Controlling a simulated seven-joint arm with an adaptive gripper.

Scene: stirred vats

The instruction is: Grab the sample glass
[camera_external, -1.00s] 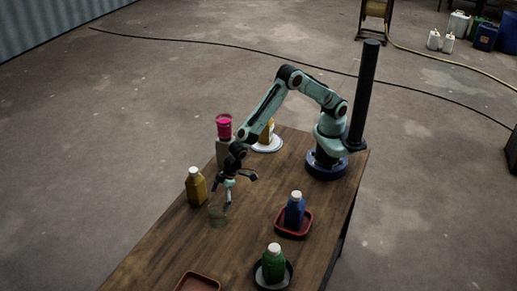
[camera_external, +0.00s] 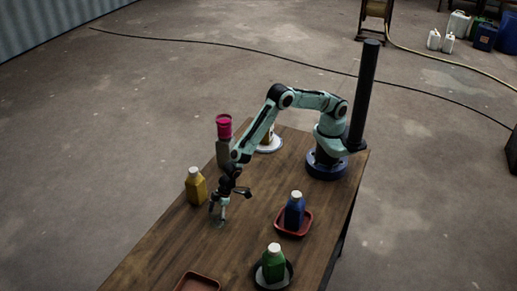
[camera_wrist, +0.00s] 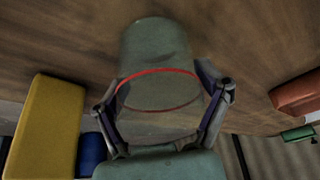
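The sample glass is a clear, faintly greenish cup with a red line around it. It fills the middle of the wrist view (camera_wrist: 158,58) and shows faintly on the wooden table in the external view (camera_external: 218,223). My gripper (camera_external: 217,210) is low over the table at the glass. In the wrist view the two fingers of my gripper (camera_wrist: 163,92) stand spread on either side of the glass. I cannot make out firm contact between the fingers and its wall.
A yellow bottle (camera_external: 196,187) stands close to the left of my gripper. A blue bottle (camera_external: 294,212) sits in a red tray (camera_external: 279,228) to the right. A green bottle (camera_external: 273,264) stands on a dark dish, and an empty red tray (camera_external: 197,282) lies at the front.

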